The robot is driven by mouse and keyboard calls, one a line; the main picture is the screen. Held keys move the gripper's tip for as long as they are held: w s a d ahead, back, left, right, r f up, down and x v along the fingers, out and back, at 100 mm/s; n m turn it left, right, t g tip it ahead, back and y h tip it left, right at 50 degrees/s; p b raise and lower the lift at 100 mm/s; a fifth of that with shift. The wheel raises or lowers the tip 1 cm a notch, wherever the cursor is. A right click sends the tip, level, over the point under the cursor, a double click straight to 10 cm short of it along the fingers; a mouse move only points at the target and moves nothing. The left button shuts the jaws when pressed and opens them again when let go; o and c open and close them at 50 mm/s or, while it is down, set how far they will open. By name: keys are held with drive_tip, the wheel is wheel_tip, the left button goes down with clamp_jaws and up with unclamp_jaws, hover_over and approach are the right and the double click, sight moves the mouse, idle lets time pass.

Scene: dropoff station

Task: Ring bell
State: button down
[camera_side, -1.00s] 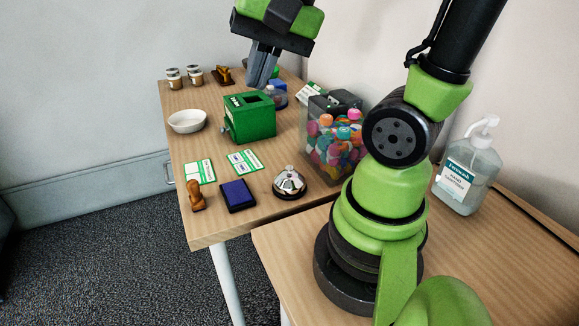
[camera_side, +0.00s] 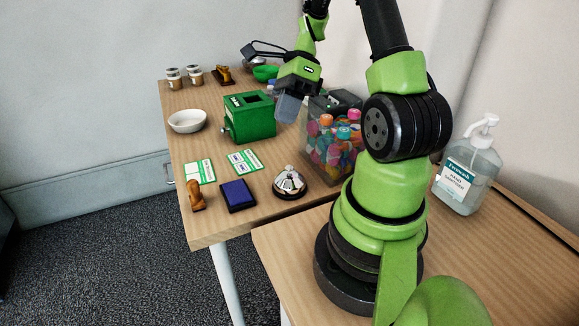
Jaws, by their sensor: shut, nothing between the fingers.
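The bell (camera_side: 289,182) is a silver dome on a dark base near the right front edge of the wooden table. It stands upright with nothing touching it. My gripper (camera_side: 286,119) is shut and empty, its fingers pointing down. In the picture it is above the bell and just right of the green box. I cannot tell its exact height above the table.
A green box (camera_side: 249,118) and a clear bin of colourful bottles (camera_side: 333,150) flank my gripper. A blue ink pad (camera_side: 237,195), a wooden stamp (camera_side: 195,196) and two green-white cards (camera_side: 244,160) lie left of the bell. A white bowl (camera_side: 187,121) is farther left.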

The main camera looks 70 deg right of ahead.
sight(287, 167)
drive_tip(key=shift+f, duration=4.4)
drive_tip(key=shift+f, duration=0.4)
drive_tip(key=shift+f, duration=0.5)
drive_tip(key=shift+r, duration=0.95)
drive_tip(key=shift+r, duration=0.1)
